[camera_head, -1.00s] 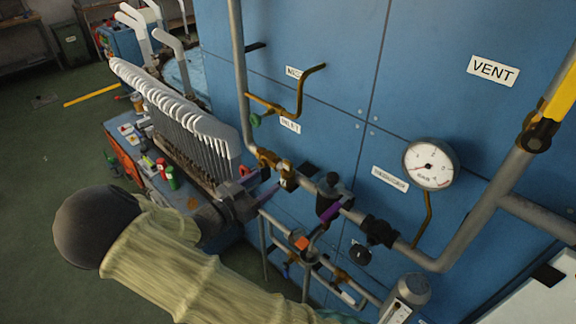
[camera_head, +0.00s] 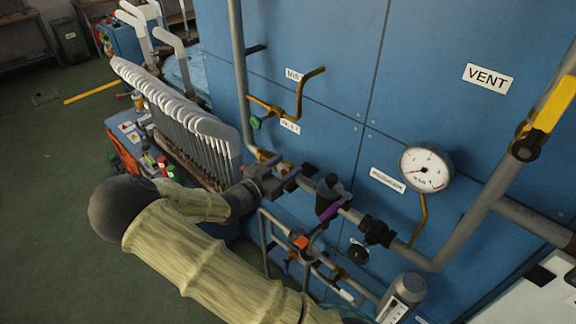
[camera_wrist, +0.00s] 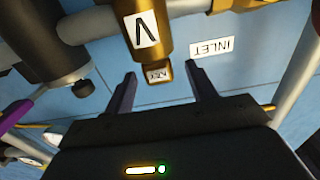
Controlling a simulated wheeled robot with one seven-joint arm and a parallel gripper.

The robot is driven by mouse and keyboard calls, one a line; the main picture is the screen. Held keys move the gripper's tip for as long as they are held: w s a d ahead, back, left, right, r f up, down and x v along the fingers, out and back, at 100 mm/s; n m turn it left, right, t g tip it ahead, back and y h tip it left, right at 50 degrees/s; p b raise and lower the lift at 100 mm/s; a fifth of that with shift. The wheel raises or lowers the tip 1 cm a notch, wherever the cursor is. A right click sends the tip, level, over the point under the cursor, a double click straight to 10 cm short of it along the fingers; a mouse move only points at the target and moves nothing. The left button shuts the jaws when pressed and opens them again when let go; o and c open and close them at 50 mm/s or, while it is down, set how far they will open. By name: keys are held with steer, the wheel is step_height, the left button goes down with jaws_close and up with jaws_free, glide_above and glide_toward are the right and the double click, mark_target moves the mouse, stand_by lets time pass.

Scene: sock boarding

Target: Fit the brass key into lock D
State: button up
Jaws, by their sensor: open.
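My gripper (camera_wrist: 162,92) is open, its two dark fingers apart with nothing held between them. In the wrist view a brass fitting (camera_wrist: 168,30) with a white label hangs from the grey pipe. A small brass block (camera_wrist: 158,73) with its own label sits at its lower end, between and just beyond the fingertips. I cannot tell whether this block is the key or part of a lock. In the head view my gripper (camera_head: 285,180) is at the brass fitting (camera_head: 266,157) on the pipe and partly covers it. No lock marked D is readable.
A purple-handled valve (camera_head: 329,208) and a pressure gauge (camera_head: 427,168) are to the right along the pipe. A brass branch pipe (camera_head: 300,100) rises above. A row of white-topped boards (camera_head: 180,110) stands left of my arm. The blue panel lies close behind.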

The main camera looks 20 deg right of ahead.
steer(key=shift+x, duration=0.8)
steer(key=c, duration=1.1)
